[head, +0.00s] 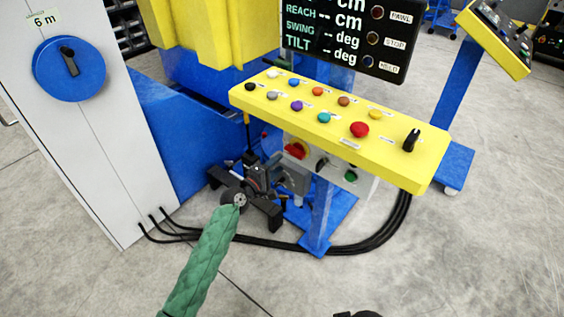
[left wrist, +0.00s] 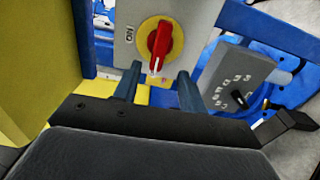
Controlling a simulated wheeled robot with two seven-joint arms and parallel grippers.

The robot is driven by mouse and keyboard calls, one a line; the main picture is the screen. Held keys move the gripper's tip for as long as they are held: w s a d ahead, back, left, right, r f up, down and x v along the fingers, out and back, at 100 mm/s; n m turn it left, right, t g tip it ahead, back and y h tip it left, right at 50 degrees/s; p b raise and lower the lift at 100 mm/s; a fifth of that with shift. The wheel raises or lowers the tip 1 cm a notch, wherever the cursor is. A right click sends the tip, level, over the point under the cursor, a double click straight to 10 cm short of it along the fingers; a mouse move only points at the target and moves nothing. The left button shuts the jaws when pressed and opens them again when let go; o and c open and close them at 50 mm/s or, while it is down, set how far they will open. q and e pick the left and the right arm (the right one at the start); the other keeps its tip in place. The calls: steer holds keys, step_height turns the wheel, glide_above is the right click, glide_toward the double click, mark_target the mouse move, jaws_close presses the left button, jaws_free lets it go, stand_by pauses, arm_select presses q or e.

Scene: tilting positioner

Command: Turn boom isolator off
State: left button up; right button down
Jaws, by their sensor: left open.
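The boom isolator appears to be the red rotary handle (left wrist: 158,42) on a yellow plate on a grey box, with an ON label left of it in the left wrist view. Its handle stands nearly upright there, its white-marked end towards my fingers. In the head view the red handle (head: 295,150) shows below the yellow console. My left gripper (left wrist: 157,82) is open, its two fingers either side of the handle's lower end, with nothing between them. I cannot tell if they touch it. In the head view the left gripper (head: 262,176) is low beside the console post.
The yellow button console (head: 330,120) overhangs the isolator box. A green knob (head: 351,176) is on the box's right. A grey dial box (left wrist: 235,80) is right of my fingers. Black cables (head: 340,247) run along the floor. A dark part at the head view's bottom edge is unclear.

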arm_select(q)
steer(key=shift+s+a, duration=0.15)
steer(key=shift+s, duration=0.05)
arm_select(e)
steer(key=shift+f, duration=0.1)
stand_by(0.4)
arm_select(q)
steer(key=s+d+f+m+g, duration=0.25)
steer(key=s+m+g, duration=0.2)
steer(key=m, duration=0.45)
steer(key=s+a+f+m+g+y+p, duration=0.1)
steer(key=s+a+m+g+y, duration=0.35)
steer(key=s, duration=0.95)
steer(key=s+a+m+g+y, duration=0.1)
steer(key=s+a+y, duration=0.5)
steer(key=s, duration=0.8)
steer(key=s+f+g+h, duration=0.1)
steer(key=s+f, duration=0.2)
steer(key=s, duration=0.4)
steer(key=s+f+n+g, duration=0.1)
steer(key=s+f, duration=0.3)
steer(key=s, duration=0.3)
steer(key=shift+s+h, duration=0.35)
arm_select(e)
steer(key=shift+s+d+r+g+h, duration=0.15)
steer(key=shift+s+d+r, duration=0.1)
steer(key=shift+d+r, duration=0.3)
steer(key=shift+s+d+r+g+h, duration=0.15)
steer(key=shift+s+d+r, duration=0.05)
steer(key=shift+d+r, duration=0.3)
